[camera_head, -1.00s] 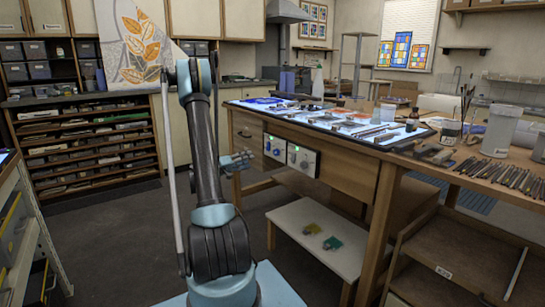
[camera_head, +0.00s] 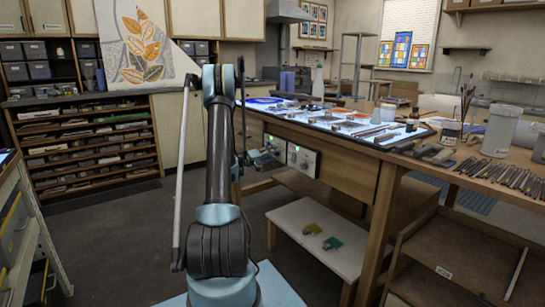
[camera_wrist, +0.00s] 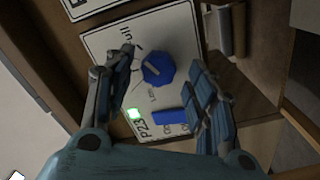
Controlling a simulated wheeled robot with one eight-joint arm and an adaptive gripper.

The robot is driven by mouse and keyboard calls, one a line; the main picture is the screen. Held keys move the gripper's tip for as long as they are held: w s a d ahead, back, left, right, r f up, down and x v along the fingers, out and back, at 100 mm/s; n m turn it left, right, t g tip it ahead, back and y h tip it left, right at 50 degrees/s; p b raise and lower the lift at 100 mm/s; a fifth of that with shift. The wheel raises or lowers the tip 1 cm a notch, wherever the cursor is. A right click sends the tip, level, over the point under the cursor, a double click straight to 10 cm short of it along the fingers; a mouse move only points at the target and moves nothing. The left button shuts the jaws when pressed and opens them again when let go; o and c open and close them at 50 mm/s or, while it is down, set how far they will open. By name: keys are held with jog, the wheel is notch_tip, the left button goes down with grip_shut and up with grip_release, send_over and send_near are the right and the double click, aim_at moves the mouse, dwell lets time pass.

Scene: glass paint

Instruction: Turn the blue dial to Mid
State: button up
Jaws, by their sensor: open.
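In the wrist view the blue dial (camera_wrist: 158,68) sits on a white panel (camera_wrist: 177,30) with "Full" and "Low" lettered around it and "P23" near the corner. A pale line marks the dial's face; I cannot tell which setting it points to. My gripper (camera_wrist: 163,64) is open, with one finger on each side of the dial, and nothing is held. Contact with the dial cannot be made out. The same panel holds a blue switch (camera_wrist: 171,117) and a lit green lamp (camera_wrist: 133,114). In the head view my gripper (camera_head: 264,157) is at the panels on the bench front, partly covering one.
A second white panel (camera_wrist: 80,8) is beside the first. The wooden workbench (camera_head: 346,172) carries a lit top with glass pieces and tools. A low white shelf (camera_head: 315,240) stands below. The floor left of my arm is open.

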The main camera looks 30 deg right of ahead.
jog(key=shift+d, duration=0.7)
jog(key=shift+c, duration=0.5)
jog(key=c, duration=1)
jog(key=shift+n, duration=0.5)
jog(key=n, duration=1)
jog(key=shift+n, duration=0.6)
jog(key=o, duration=1.1)
